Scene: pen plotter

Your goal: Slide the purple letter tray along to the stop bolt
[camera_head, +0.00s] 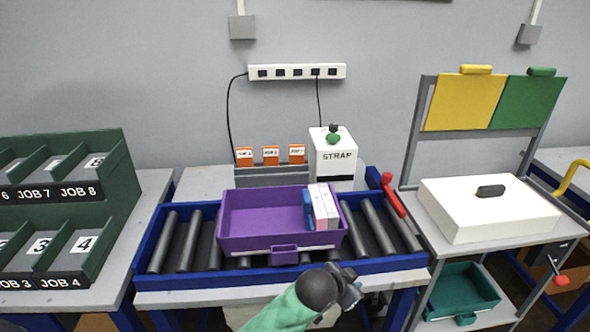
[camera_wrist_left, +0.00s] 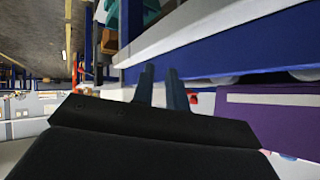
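The purple letter tray (camera_head: 262,241) sits on the roller conveyor, left of its right end. It holds a blue item and white-and-pink boxes at its right side, and has a small purple handle on its front. It also shows at the right of the left wrist view (camera_wrist_left: 265,115). A red lever with a round knob (camera_head: 394,197), perhaps the stop bolt, stands at the conveyor's right end, apart from the tray. My left gripper (camera_head: 352,286) is in front of the conveyor's front rail, right of the tray handle. Its fingers (camera_wrist_left: 160,72) are slightly apart and empty. My right gripper is out of view.
The conveyor's blue frame (camera_head: 200,279) has bare rollers on both sides of the tray. A white STRAP box (camera_head: 333,162) and orange cards (camera_head: 270,156) stand behind it. Green job bins (camera_head: 105,155) are at left; a white lidded box (camera_head: 488,210) is on the right cart.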

